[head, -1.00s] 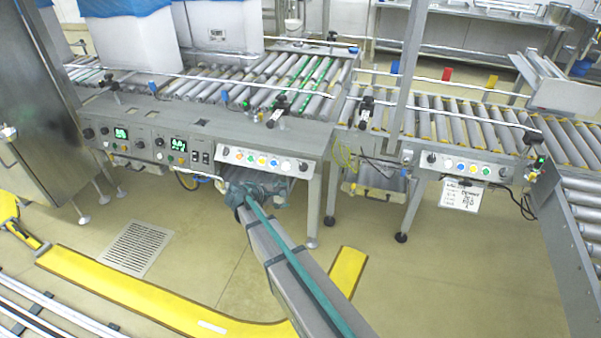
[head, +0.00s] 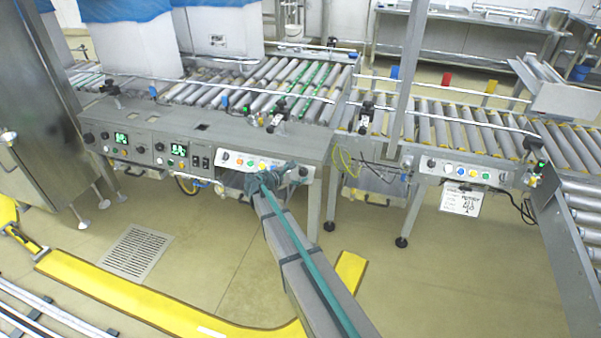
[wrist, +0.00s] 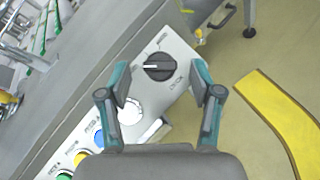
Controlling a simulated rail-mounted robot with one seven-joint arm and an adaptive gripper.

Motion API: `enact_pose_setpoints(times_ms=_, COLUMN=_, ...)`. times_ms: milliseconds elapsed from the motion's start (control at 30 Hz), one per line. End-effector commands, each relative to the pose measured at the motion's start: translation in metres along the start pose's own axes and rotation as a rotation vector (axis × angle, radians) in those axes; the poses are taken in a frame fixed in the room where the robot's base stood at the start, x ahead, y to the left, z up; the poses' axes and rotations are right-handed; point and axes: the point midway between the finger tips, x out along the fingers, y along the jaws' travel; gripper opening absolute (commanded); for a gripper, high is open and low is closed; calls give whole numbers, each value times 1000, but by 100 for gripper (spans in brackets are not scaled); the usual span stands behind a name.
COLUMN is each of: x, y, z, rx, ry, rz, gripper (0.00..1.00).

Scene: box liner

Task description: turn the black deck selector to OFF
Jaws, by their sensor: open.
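The black deck selector (wrist: 160,66) is a round knob on a light panel (wrist: 178,45) in the wrist view. Its white pointer line points left in that view, toward a small label too blurred to read. Another label is at its top, and lettering like "DECK" is at its lower right. My gripper (wrist: 160,72) is open, one finger to each side of the knob in the picture. I cannot tell whether either finger touches it. In the head view my gripper (head: 270,180) is in front of the panel's right part, with the selector (head: 303,171) just right of it.
A white round button (wrist: 130,111) sits beside the knob, close to the left finger. Blue, yellow and green buttons continue down-left. A yellow floor strip (head: 150,295) lies below. A second panel (head: 465,169) is on the conveyor to the right.

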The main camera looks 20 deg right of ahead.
Motion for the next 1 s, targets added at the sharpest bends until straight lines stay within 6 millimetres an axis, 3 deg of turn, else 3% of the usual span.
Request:
enact_pose_setpoints(times_ms=200, x=18, y=0, z=0, rx=0, ry=0, rz=0, gripper=65)
enact_pose_setpoints(times_ms=533, x=20, y=0, z=0, rx=0, ry=1, rz=0, gripper=63)
enact_pose_setpoints(times_ms=867, x=20, y=0, z=0, rx=0, ry=1, rz=0, gripper=8)
enact_pose_setpoints(times_ms=1000, x=20, y=0, z=0, rx=2, ry=1, rz=-1, gripper=5)
